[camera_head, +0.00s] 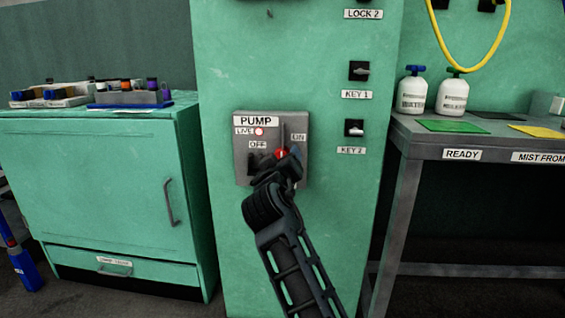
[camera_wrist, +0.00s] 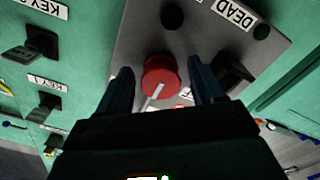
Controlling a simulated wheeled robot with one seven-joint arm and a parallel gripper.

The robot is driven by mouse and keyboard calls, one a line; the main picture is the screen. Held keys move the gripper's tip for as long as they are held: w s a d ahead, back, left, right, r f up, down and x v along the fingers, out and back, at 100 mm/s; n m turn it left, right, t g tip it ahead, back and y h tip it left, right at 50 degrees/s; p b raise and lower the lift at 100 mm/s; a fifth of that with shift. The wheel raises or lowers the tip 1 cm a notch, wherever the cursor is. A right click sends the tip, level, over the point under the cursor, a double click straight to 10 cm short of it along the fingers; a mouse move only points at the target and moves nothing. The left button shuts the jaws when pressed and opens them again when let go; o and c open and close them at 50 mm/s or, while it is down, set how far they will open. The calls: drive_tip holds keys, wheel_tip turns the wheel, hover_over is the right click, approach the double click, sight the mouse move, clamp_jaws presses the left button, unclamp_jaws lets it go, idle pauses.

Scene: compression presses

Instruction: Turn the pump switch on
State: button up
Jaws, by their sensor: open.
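The pump switch is a red round knob (camera_head: 282,153) with a white pointer line, set in a grey panel (camera_head: 243,172) labelled PUMP, OFF and ON. In the head view the line looks roughly upright, but the knob is partly covered. A small LIVE lamp (camera_head: 259,131) shows a red ring with a pale centre. My gripper (camera_head: 279,161) is at the panel's lower right, in front of the knob. In the wrist view the knob (camera_wrist: 160,72) sits between the two open fingers of my gripper (camera_wrist: 162,82), with gaps visible on both sides.
KEY 1 (camera_head: 359,71) and KEY 2 (camera_head: 354,128) switches are on the green cabinet right of the panel. A grey bench (camera_head: 405,140) with white bottles stands at right. A green cabinet (camera_head: 110,190) with racks on top stands at left. A DEAD label (camera_wrist: 236,13) shows in the wrist view.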

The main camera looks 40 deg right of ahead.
drive_tip(key=p+v, duration=0.1)
drive_tip(key=v, duration=0.6)
drive_tip(key=shift+s+a+p, duration=0.25)
drive_tip(key=shift+a+p, duration=0.05)
drive_tip(key=shift+p, duration=0.05)
drive_tip(key=s+a+f+n+t+y, duration=0.2)
drive_tip(key=s+a+f+n+y, duration=0.15)
drive_tip(key=s+f, duration=0.35)
drive_tip(key=s+a+f+n+t+y, duration=0.15)
drive_tip(key=s+a+f+y, duration=0.3)
drive_tip(key=f, duration=0.45)
drive_tip(key=s+a+f+y, duration=0.1)
drive_tip(key=s+a+y, duration=0.3)
drive_tip(key=s, duration=0.6)
drive_tip(key=s+a+f+y, duration=0.1)
drive_tip(key=s+a, duration=0.5)
drive_tip(key=s, duration=0.5)
drive_tip(key=s+a+r+m+y, duration=0.1)
drive_tip(key=s+a+r+m, duration=0.1)
drive_tip(key=s+r, duration=0.5)
wheel_tip(320, 180, up, 27)
drive_tip(key=s+p, duration=0.2)
drive_tip(key=p, duration=2.7)
drive_tip(key=shift+s+d, duration=0.15)
drive_tip(key=shift+d, duration=0.05)
